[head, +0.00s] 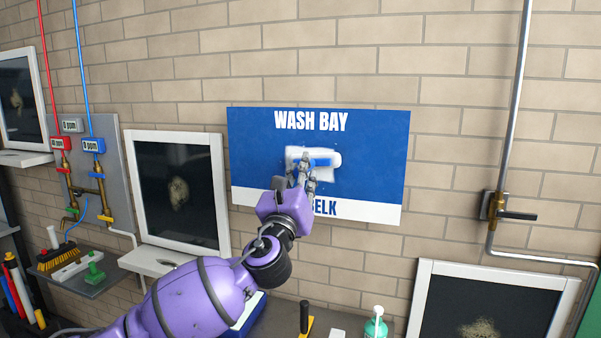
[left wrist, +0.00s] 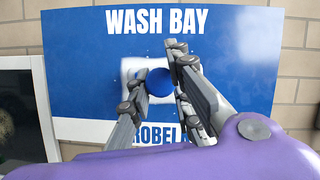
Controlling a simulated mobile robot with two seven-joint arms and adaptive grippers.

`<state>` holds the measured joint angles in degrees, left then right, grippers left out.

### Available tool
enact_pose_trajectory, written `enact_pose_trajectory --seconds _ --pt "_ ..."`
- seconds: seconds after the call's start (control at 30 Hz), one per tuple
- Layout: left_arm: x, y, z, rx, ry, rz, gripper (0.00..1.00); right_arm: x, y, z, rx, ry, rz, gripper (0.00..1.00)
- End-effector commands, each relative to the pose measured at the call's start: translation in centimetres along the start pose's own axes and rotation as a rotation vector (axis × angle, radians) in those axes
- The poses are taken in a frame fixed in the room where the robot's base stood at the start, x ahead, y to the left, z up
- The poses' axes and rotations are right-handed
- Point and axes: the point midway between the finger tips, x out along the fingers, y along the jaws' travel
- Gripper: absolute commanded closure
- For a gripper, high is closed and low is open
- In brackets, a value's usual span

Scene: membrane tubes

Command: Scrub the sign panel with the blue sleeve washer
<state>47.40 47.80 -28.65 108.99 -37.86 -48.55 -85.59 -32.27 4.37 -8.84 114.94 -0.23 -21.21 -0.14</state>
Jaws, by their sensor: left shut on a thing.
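The sign panel (head: 375,145) is blue and white with the words "WASH BAY" and is fixed to the brick wall. My left gripper (head: 303,168) is in front of the middle of the panel and shut on the blue sleeve washer (head: 330,160). The washer has a white sleeve and a blue handle, and it lies against or very close to the panel face; contact cannot be told. In the left wrist view, the round blue handle end (left wrist: 159,84) sits between the fingers of my left gripper (left wrist: 157,95). My right gripper is not in view.
Dark framed panels with pale stains hang at the left (head: 178,190) and lower right (head: 490,305). A metal pipe with a valve (head: 497,206) runs down the right. A grey shelf (head: 95,280) holds brushes. A bottle (head: 376,325) stands below the sign.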

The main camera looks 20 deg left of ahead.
Motion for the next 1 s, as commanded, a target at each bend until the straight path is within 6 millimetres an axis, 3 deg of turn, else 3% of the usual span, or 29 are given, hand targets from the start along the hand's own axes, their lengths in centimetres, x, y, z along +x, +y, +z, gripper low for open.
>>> enact_pose_trajectory --seconds 0.47,1.0 --pt "-1.2 0.7 -2.9 -0.002 0.004 0.001 1.00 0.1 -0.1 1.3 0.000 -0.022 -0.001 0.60" --pt "-1.5 0.8 -3.5 0.000 0.001 0.001 1.00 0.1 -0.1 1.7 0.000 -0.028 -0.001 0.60"
